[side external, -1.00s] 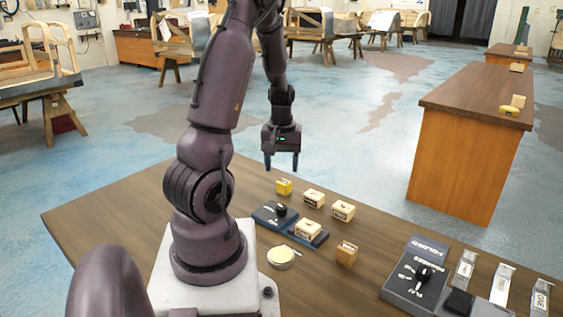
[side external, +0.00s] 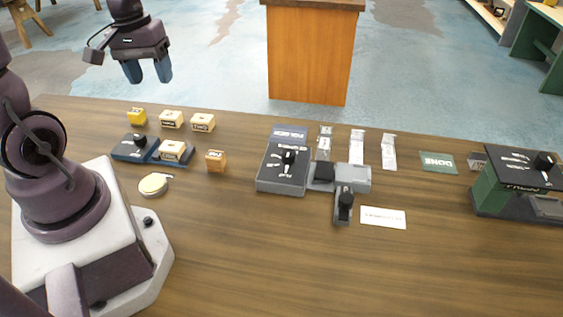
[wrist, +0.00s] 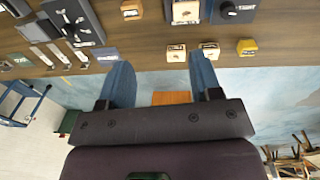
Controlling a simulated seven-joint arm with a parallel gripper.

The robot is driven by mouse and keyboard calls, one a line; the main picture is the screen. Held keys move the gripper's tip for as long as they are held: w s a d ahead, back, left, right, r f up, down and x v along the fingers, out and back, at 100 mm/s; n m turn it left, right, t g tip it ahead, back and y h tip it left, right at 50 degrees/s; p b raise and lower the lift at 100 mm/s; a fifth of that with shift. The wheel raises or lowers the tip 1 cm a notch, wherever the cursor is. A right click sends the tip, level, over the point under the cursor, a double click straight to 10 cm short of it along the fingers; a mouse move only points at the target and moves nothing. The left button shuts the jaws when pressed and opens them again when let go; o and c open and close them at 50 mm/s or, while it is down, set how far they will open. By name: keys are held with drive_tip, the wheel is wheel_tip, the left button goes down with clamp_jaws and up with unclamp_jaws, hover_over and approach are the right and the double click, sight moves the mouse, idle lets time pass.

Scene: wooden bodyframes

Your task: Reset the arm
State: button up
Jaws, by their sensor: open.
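My gripper (side external: 148,72) is open and empty, with its two blue fingers pointing down. It hangs in the air near the far edge of the table, above and apart from the blocks. In the wrist view, both fingers (wrist: 160,80) are spread with nothing between them. Below it stand a yellow block (side external: 137,117) and two pale labelled blocks, one at left (side external: 171,119) and one at right (side external: 203,122).
A grey dial box (side external: 282,178), several metal tags, a green card (side external: 438,163), a white card (side external: 383,217) and a green box (side external: 510,190) occupy the right. The table front (side external: 290,270) is clear.

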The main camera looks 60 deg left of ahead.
drive_tip(key=d+r+m+t, duration=0.2)
drive_tip(key=d+r+m, duration=0.2)
drive_tip(key=d, duration=0.4)
drive_tip(key=d+r+m+t, duration=0.2)
drive_tip(key=d+r+m, duration=0.3)
drive_tip(key=d, duration=0.4)
drive_tip(key=shift+s+r+t, duration=0.3)
drive_tip(key=shift+s+r, duration=0.05)
drive_tip(key=shift+r, duration=0.45)
